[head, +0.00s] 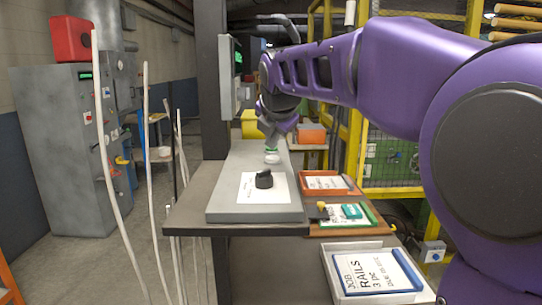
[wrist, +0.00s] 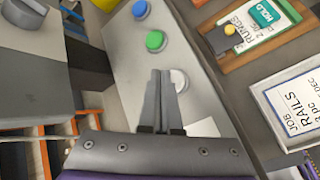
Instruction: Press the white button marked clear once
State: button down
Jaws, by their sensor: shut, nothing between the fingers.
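The white button (wrist: 180,79) is a round cap on the grey sloped panel (head: 225,200). It also shows in the head view (head: 272,159), just below my gripper (head: 272,146). In the wrist view my gripper (wrist: 162,74) has its two fingers together with nothing held. The tips lie right beside the white button and cover part of its left edge. I cannot tell whether they touch it. A green button (wrist: 155,41) and a blue button (wrist: 140,9) sit farther along the same panel. No lettering on the white button is readable.
A black knob (head: 264,181) stands on a white sheet at the panel's near end. Right of it are trays with cards, including a white tray (head: 340,297) marked "JOB RAILS". A dark post (head: 212,90) rises left of the panel.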

aim_at(271, 159)
jog(key=shift+r+p, duration=1.95)
jog(key=shift+r, duration=0.4)
jog(key=shift+a+f, duration=0.1)
